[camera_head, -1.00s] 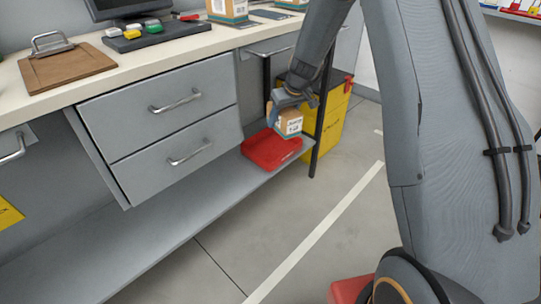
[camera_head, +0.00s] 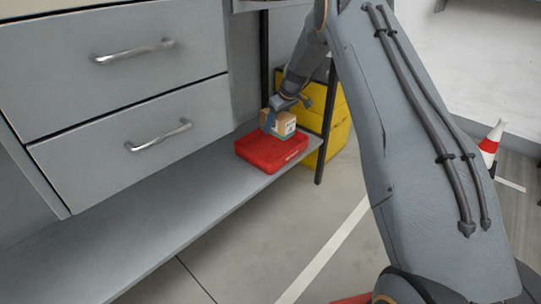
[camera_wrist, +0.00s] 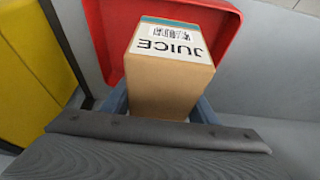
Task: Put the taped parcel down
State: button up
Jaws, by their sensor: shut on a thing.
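The taped parcel (camera_head: 284,126) is a small brown cardboard box with a teal band and a white label. In the wrist view the parcel (camera_wrist: 168,85) shows the word JUICE on its label. My gripper (camera_head: 272,117) is shut on it, with blue-grey fingers on both sides of the box in the wrist view. The parcel is upright, over the back part of a red case (camera_head: 268,158) on the lower shelf. I cannot tell whether its underside touches the case.
The grey lower shelf (camera_head: 130,245) is bare left of the red case. Drawers with metal handles (camera_head: 158,137) stand above it. A black post (camera_head: 328,130) and yellow crates (camera_head: 338,140) are close on the right. A traffic cone (camera_head: 490,145) stands farther right.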

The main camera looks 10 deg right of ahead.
aim_at(272, 150)
jog(key=shift+w+d+f+b, duration=0.1)
jog(key=shift+w+f+b, duration=0.2)
jog(key=shift+w+f, duration=0.25)
notch_tip(272, 150, down, 10)
jog(key=b, duration=0.3)
jog(key=shift+r, duration=0.15)
jog(key=o, duration=1.3)
jog(key=shift+s, duration=0.1)
jog(key=p+v, duration=0.3)
jog(key=v, duration=0.8)
jog(key=shift+d+r+p, duration=0.1)
jog(key=shift+r+p, duration=0.1)
jog(key=shift+p, duration=0.15)
jog(key=shift+s+d+r, duration=0.1)
jog(key=shift+s+r, duration=0.05)
jog(key=shift+r, duration=0.1)
